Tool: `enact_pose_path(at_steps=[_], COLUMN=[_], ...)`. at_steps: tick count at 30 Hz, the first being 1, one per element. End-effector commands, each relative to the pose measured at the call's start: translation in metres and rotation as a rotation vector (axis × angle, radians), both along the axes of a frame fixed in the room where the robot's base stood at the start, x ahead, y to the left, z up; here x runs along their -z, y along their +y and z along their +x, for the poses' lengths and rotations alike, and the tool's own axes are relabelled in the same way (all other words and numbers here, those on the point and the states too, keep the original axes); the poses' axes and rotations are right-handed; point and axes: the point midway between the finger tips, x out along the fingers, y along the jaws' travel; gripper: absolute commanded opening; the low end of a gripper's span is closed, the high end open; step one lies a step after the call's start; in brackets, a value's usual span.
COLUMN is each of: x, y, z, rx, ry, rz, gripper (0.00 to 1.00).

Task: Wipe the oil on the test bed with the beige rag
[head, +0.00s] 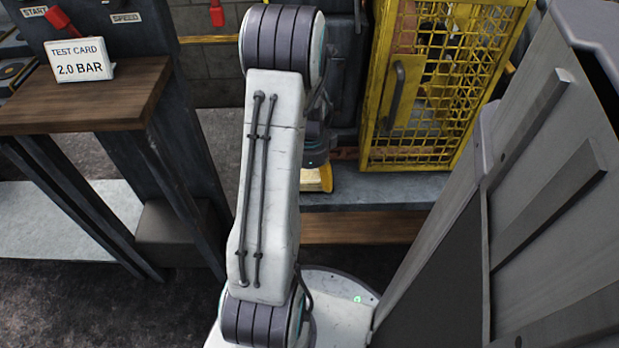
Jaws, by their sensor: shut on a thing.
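My arm rises through the middle of the head view, and its far end is mostly hidden behind its own white link. Part of my wrist shows to the right of that link. My gripper's fingers cannot be made out. I cannot tell which surface is the test bed.
A wooden-topped bench (85,95) at left carries a card (80,62) reading "TEST CARD 2.0 BAR". A red lever (68,28) stands behind it. A yellow mesh cage (440,80) stands at the back right on a grey ledge (380,188). A grey cabinet (550,200) fills the right side.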

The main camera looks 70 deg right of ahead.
Motion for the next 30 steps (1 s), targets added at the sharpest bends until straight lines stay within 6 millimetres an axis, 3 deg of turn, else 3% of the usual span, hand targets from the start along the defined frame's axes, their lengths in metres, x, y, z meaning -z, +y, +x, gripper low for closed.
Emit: enact_pose_path(at_steps=[30], x=[0.0082], y=[0.0], z=[0.0], rx=[0.0], ry=[0.0], rz=[0.0], gripper=[0.38])
